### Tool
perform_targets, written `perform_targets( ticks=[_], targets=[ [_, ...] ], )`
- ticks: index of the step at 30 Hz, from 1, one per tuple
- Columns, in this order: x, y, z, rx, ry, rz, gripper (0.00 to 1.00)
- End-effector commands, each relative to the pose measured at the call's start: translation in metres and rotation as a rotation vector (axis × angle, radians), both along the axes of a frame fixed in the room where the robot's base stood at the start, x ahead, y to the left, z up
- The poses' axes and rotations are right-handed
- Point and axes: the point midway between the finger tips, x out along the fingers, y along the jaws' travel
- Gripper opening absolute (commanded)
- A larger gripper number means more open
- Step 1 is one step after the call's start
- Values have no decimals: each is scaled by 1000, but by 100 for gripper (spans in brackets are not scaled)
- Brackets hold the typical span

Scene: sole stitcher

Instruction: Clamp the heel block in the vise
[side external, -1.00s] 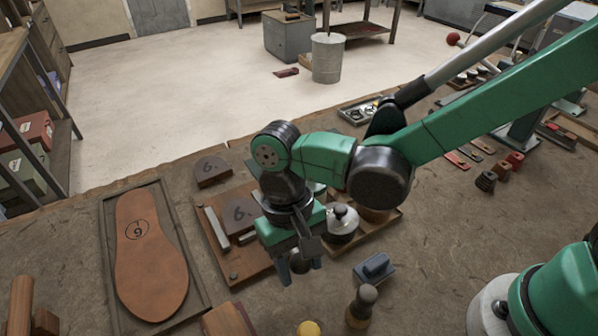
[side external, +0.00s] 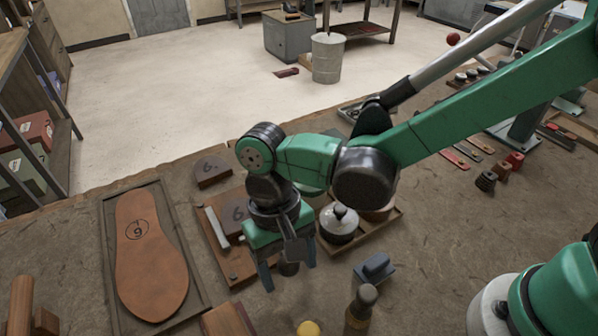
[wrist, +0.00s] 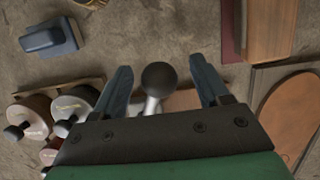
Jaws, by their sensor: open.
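A heel block (side external: 233,212) marked 6 sits on the brown vise base (side external: 238,268), beside a pale metal jaw bar (side external: 215,228). My arm partly hides the vise. My gripper (side external: 289,274) is open, pointing down at the near right side of the vise. A dark round knob (side external: 288,267) shows between its fingers. In the wrist view, the knob (wrist: 158,77) on a metal stem lies between the two blue fingers of my gripper (wrist: 161,72), with gaps on both sides. Another block marked 6 (side external: 212,171) lies behind the vise.
A leather sole (side external: 150,265) lies in a tray to the left.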

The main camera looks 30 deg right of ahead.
Motion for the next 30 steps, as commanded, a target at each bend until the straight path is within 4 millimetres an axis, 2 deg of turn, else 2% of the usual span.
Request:
perform_targets(
  ticks=[10, 30],
  targets=[
    [0, -1, 5, 0, 0, 0, 68],
    [0, -1, 59, 0, 0, 0, 68]
  ],
)
